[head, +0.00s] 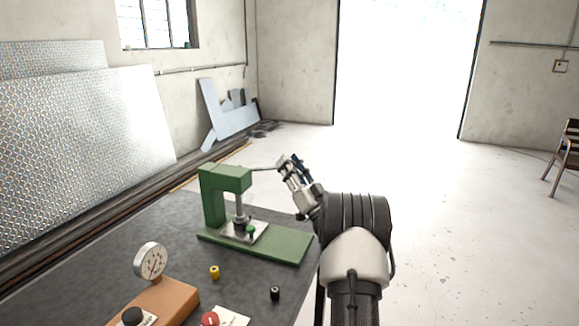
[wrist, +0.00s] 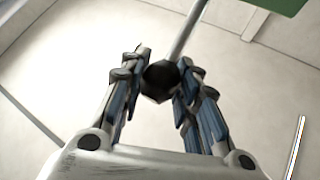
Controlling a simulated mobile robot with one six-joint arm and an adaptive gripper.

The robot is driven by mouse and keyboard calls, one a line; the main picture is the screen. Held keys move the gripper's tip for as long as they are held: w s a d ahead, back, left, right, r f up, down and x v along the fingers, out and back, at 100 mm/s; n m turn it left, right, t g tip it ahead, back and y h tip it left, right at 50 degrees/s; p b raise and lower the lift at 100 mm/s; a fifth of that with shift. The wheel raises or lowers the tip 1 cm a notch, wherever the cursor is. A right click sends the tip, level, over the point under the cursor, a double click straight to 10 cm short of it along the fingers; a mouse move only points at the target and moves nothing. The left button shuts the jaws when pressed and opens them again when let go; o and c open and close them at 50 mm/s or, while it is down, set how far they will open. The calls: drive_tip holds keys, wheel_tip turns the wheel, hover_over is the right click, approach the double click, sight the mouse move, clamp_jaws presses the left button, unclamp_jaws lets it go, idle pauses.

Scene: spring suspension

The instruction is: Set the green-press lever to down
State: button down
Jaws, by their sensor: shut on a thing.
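The green press (head: 212,200) stands on the dark table, with its lever (head: 264,168) reaching out to the right from the top of its head, roughly level. In the wrist view the lever is a grey rod (wrist: 187,30) ending in a black knob (wrist: 161,78). My gripper (head: 284,163) is at the lever's outer end. In the wrist view its two fingers (wrist: 159,82) are closed around the black knob, one on each side. A corner of the green press (wrist: 270,5) shows at the top right there. In the head view the knob is hidden by my fingers.
A small green piece (head: 251,229) sits on the press plate under the ram. A yellow piece (head: 214,272) and a black piece (head: 275,293) stand on the table (head: 110,240). An orange box (head: 165,303) with a gauge (head: 150,260) is at the front left.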

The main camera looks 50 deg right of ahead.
drive_tip(key=c, duration=1.3)
unclamp_jaws()
drive_tip(key=shift+s+d+f, duration=0.2)
drive_tip(key=shift+f, duration=0.15)
drive_tip(key=shift+c, duration=0.2)
drive_tip(key=shift+o, duration=0.6)
drive_tip(key=shift+a+r, duration=0.1)
drive_tip(key=v, duration=1.2)
drive_tip(key=shift+r, duration=0.1)
